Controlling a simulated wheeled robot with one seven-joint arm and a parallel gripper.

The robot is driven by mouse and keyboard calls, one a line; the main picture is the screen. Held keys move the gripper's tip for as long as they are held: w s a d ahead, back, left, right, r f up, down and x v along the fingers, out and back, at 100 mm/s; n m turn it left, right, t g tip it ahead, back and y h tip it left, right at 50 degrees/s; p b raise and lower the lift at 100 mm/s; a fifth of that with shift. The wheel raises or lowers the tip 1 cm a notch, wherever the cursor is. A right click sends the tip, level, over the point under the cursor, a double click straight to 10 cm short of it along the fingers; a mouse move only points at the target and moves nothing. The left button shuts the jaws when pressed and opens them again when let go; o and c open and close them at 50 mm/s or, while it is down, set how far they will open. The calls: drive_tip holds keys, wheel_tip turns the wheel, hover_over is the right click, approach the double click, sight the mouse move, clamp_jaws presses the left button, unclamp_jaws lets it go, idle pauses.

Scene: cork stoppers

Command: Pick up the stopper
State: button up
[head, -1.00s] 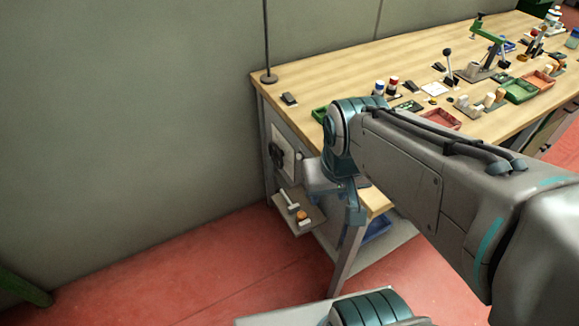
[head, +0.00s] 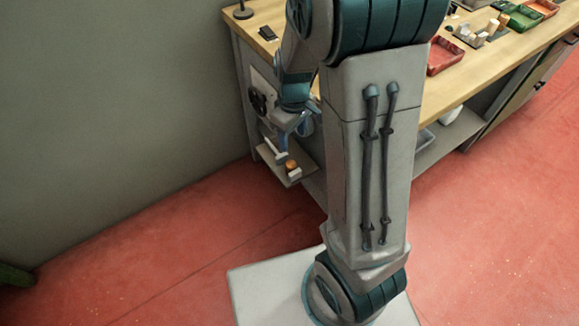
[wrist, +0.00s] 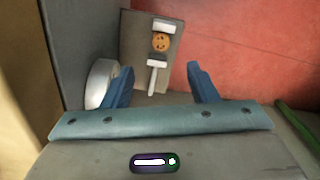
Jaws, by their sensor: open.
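The stopper (wrist: 161,42) is a small round cork-brown piece with dark specks. It sits on a small grey shelf (wrist: 135,62) at the end of the workbench, between two white pieces. It also shows in the head view as an orange spot (head: 291,165). My gripper (wrist: 162,82) is open and empty, with its two blue fingers apart. In the wrist view the stopper lies beyond the fingertips, between their lines, apart from both. In the head view my gripper (head: 300,127) is above the shelf, partly hidden by my arm.
A white T-shaped piece (wrist: 153,75) lies nearest the fingers, and a white block (wrist: 168,26) lies beyond the stopper. A round white object (wrist: 101,83) is close by the left finger. The workbench top (head: 266,14) rises above the shelf. Red floor lies open beyond the shelf.

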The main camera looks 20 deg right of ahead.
sight(290, 163)
wheel_tip(290, 163, down, 9)
drive_tip(key=shift+w+r+b, duration=0.1)
drive_tip(key=shift+b, duration=0.75)
drive_tip(key=shift+w+a+f+b, duration=0.15)
drive_tip(key=shift+f+b, duration=0.15)
drive_tip(key=shift+f, duration=1.05)
drive_tip(key=shift+a+f+b, duration=0.1)
drive_tip(key=shift+f+b, duration=0.15)
drive_tip(key=shift+f, duration=1.1)
drive_tip(key=c, duration=1.1)
drive_tip(key=shift+r, duration=0.1)
